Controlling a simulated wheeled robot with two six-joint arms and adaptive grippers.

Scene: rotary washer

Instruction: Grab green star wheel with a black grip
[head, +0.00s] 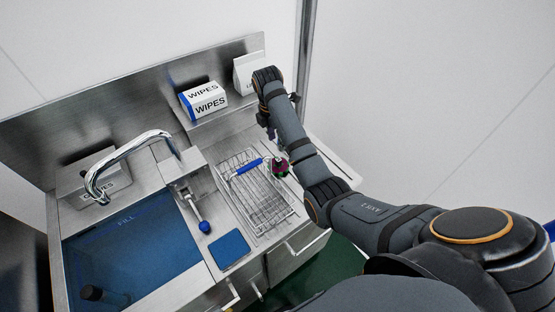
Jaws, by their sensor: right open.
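A small dark round part with green and magenta on it (280,168), which looks like the green star wheel with its black grip, is at the right side of the wire rack. It is small, and its grip is hard to make out. My right arm comes in from the lower right, and its wrist bends down at the back of the counter. My right gripper (269,132) is open, pointing down, above and slightly left of the wheel in the picture, with a gap between them. It is partly hidden by the arm. My left gripper is out of view.
The wire rack (266,208) holds a blue-handled tool (246,166). A blue-filled basin (135,250) with a curved faucet (128,150) is at left. A blue sponge or pad (229,249) lies in front.

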